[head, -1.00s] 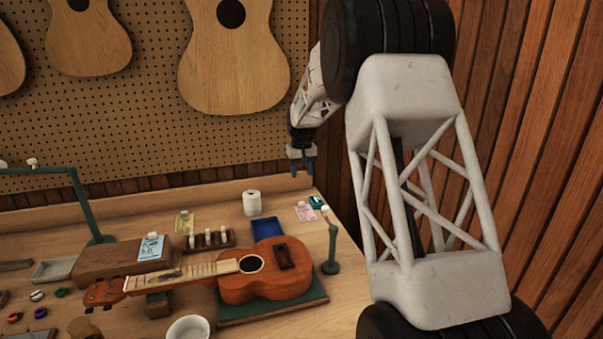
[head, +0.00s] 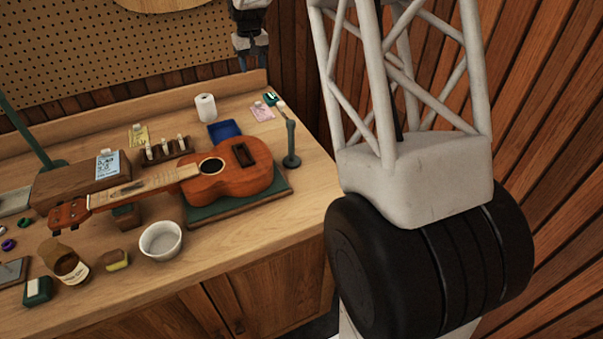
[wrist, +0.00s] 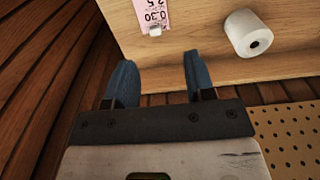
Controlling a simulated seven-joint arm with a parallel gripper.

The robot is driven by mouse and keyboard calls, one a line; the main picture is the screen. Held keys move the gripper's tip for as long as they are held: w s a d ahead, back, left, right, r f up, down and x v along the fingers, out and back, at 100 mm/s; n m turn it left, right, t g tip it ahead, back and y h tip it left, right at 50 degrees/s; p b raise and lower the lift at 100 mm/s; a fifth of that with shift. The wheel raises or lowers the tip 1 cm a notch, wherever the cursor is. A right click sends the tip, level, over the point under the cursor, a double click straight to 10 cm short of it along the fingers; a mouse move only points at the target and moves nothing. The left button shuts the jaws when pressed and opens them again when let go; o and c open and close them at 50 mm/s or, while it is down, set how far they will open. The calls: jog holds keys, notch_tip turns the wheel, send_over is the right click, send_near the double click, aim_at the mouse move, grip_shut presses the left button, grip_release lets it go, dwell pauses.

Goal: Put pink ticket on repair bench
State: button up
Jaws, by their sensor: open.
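The pink ticket (head: 262,112) lies at the back right of the wooden repair bench (head: 250,235), with a small white clip-like piece at its edge. Part of the ticket also shows at the top of the wrist view (wrist: 152,14), with dark printed figures on it and the white piece at its near edge. My gripper (head: 252,60) is above the back edge of the bench, up and slightly left of the ticket in the head view. In the wrist view my gripper (wrist: 158,62) has its two blue fingers apart with nothing between them, and the ticket is beyond the fingertips.
A white paper roll (head: 206,108) and a blue tray (head: 224,130) are left of the ticket. A green post (head: 291,145) stands to its front right. A ukulele (head: 235,172) lies on a green mat. A wood-panelled wall (head: 545,150) is at right, pegboard (head: 150,50) behind.

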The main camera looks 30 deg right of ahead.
jog(key=s+a+r, duration=0.2)
jog(key=s+r, duration=0.1)
jog(key=s, duration=0.6)
jog(key=s+a+r+t, duration=0.1)
jog(key=s+a+r, duration=0.15)
jog(key=s, duration=0.75)
jog(key=s+a+r, duration=0.2)
jog(key=s+r, duration=0.2)
jog(key=s, duration=0.5)
jog(key=s+a+f, duration=0.1)
jog(key=s+f, duration=0.1)
jog(key=s, duration=1.1)
jog(key=s+a+f+t, duration=0.1)
jog(key=s+a+f, duration=0.1)
jog(key=s, duration=1.1)
jog(key=shift+f, duration=0.75)
